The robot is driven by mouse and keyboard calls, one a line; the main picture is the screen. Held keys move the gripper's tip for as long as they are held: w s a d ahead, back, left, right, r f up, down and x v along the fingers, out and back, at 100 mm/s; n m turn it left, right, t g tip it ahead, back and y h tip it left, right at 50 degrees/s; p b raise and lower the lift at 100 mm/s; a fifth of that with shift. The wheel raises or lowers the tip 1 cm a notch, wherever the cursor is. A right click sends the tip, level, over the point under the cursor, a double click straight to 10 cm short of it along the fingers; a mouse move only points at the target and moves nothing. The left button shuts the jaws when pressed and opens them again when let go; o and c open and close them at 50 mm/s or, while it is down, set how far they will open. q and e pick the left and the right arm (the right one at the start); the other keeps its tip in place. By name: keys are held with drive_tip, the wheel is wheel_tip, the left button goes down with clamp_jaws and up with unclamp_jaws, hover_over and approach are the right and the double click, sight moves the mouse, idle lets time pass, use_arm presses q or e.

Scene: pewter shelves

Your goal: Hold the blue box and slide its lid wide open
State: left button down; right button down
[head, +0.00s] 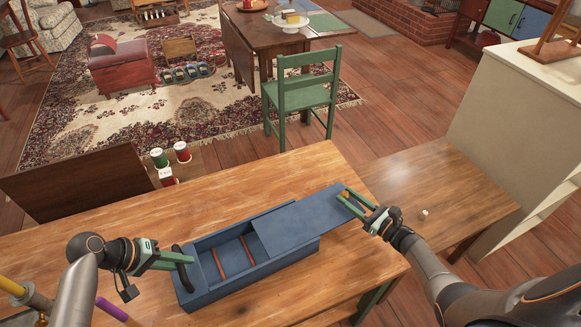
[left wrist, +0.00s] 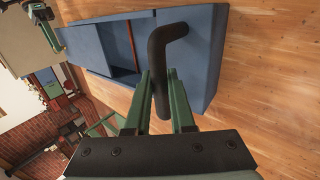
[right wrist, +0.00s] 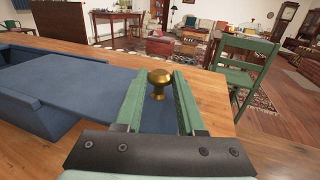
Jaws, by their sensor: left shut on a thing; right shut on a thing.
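The blue box (head: 250,280) lies on the wooden table, its left part uncovered. Two thin orange-brown strips (head: 248,251) cross its open inside. The blue lid (head: 305,216) is slid to the right and juts out past the box's right end. My left gripper (head: 187,259) is shut on the black bent handle (left wrist: 161,70) at the box's left end. My right gripper (head: 346,197) is at the lid's far right end, its fingers on both sides of a brass knob (right wrist: 159,82). The knob is hard to make out in the head view.
A lower brown table (head: 450,195) with a small pale object (head: 423,215) adjoins at the right. A green chair (head: 302,95) stands beyond the table. Several cans (head: 182,152) stand behind its far edge.

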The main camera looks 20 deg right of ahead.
use_arm(q)
drive_tip(key=shift+a, duration=0.1)
use_arm(e)
drive_tip(key=shift+d, duration=0.15)
drive_tip(key=c, duration=0.5)
unclamp_jaws()
drive_tip(key=shift+s, duration=0.1)
drive_tip(key=v, duration=1.2)
drive_tip(key=shift+r, duration=0.1)
use_arm(q)
drive_tip(key=c, duration=0.7)
unclamp_jaws()
drive_tip(key=v, duration=1.2)
